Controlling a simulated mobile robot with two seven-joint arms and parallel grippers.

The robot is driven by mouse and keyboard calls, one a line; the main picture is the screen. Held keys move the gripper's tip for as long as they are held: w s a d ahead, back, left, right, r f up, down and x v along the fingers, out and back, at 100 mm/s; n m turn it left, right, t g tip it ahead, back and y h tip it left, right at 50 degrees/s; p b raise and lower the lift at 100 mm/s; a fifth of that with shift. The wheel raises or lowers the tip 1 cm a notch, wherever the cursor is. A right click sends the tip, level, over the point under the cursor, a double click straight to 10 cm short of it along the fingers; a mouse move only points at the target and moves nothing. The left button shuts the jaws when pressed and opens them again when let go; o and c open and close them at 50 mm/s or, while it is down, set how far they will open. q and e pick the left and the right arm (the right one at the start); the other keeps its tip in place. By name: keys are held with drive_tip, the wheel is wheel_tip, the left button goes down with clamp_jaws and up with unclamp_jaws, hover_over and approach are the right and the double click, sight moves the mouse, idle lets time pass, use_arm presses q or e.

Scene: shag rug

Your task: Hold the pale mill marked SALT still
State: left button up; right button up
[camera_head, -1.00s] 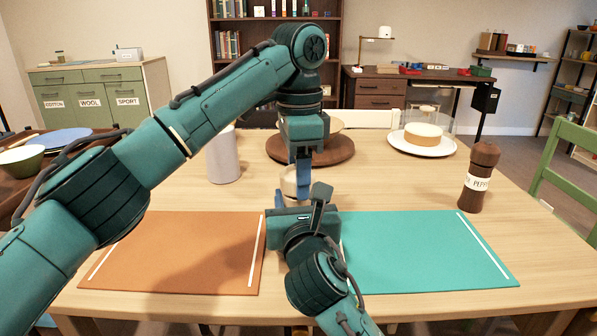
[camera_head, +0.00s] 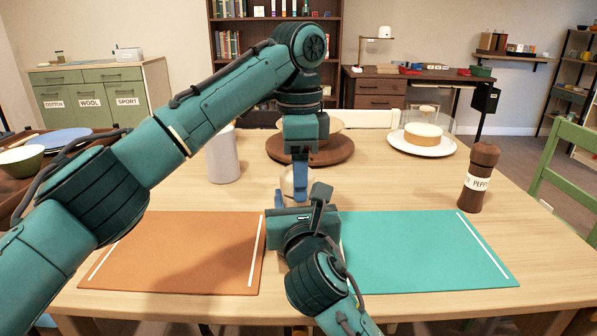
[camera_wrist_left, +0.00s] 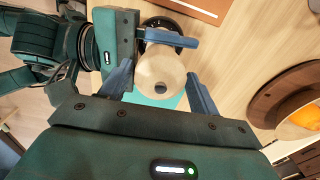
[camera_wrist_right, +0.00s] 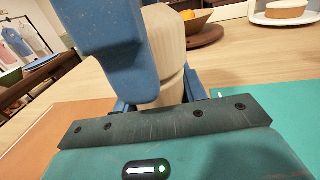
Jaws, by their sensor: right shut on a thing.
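The pale mill (camera_head: 287,184) stands upright on the table, mostly hidden behind my grippers in the head view; no lettering on it shows. The left wrist view looks down on its round top (camera_wrist_left: 160,72), and the right wrist view shows its pale wooden side (camera_wrist_right: 165,50). My right gripper (camera_head: 297,203) is shut on the mill low down, from the near side. My left gripper (camera_wrist_left: 160,78) points down from above, open, with one finger on each side of the mill's top. Contact there cannot be told.
A dark pepper mill (camera_head: 479,178) stands at the right. An orange mat (camera_head: 180,255) and a teal mat (camera_head: 425,250) lie in front. Behind are a white cylinder (camera_head: 223,158), a dark round board (camera_head: 335,155) with a bowl, and a cake on a plate (camera_head: 423,149).

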use_arm(q)
drive_tip(key=shift+o, duration=0.9)
wheel_tip(320, 180, up, 12)
idle(0.9)
